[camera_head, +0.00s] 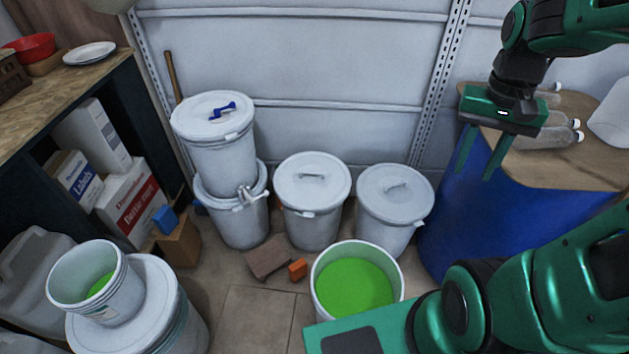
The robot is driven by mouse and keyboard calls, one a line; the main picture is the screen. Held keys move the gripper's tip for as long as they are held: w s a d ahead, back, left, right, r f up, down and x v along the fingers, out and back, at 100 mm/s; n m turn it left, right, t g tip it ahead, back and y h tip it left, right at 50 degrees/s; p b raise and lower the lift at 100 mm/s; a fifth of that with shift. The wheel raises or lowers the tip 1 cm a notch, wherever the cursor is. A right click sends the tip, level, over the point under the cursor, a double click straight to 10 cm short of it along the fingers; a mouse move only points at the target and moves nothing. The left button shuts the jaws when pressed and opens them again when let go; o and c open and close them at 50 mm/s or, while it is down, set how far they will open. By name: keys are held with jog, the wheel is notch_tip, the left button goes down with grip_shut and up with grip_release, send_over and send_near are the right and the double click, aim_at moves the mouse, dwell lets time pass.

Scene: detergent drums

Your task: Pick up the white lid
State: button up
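Several white drums have white lids, and I cannot tell which one is meant. One lid (312,180) with a grey handle covers the middle drum (313,228). A fourth lid (150,290) lies under a small bucket at the lower left. My gripper (473,178) is open and empty, pointing down at upper right, to the right of the right drum's lid and apart from it.
An open drum of green liquid (355,289) stands in front. A blue drum (455,225) with a wooden top (545,170) holding bottles stands at right. A brick (268,258) and an orange block (298,269) lie on the floor. Shelves (125,105) fill the left.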

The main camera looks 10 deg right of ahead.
jog(key=w+f+m, duration=0.1)
jog(key=w+f, duration=0.1)
jog(key=w, duration=0.7)
jog(key=w+f+m, duration=0.1)
jog(key=w+f, duration=0.1)
jog(key=w, duration=0.8)
jog(key=m+t+y, duration=0.2)
jog(key=m+y, duration=0.3)
jog(key=m, duration=0.5)
send_over(314, 172)
jog(key=s+d, duration=0.2)
notch_tip(314, 172, down, 40)
jog(key=shift+w+d+x, duration=0.1)
jog(key=shift+w+x, duration=0.1)
jog(key=shift+x, duration=0.9)
jog(key=shift+w+d+x, duration=0.1)
jog(key=shift+w+x, duration=0.05)
jog(key=shift+x, duration=0.95)
jog(key=shift+w+d+x, duration=0.1)
jog(key=shift+w+x, duration=0.1)
jog(key=shift+x, duration=0.9)
grip_shut()
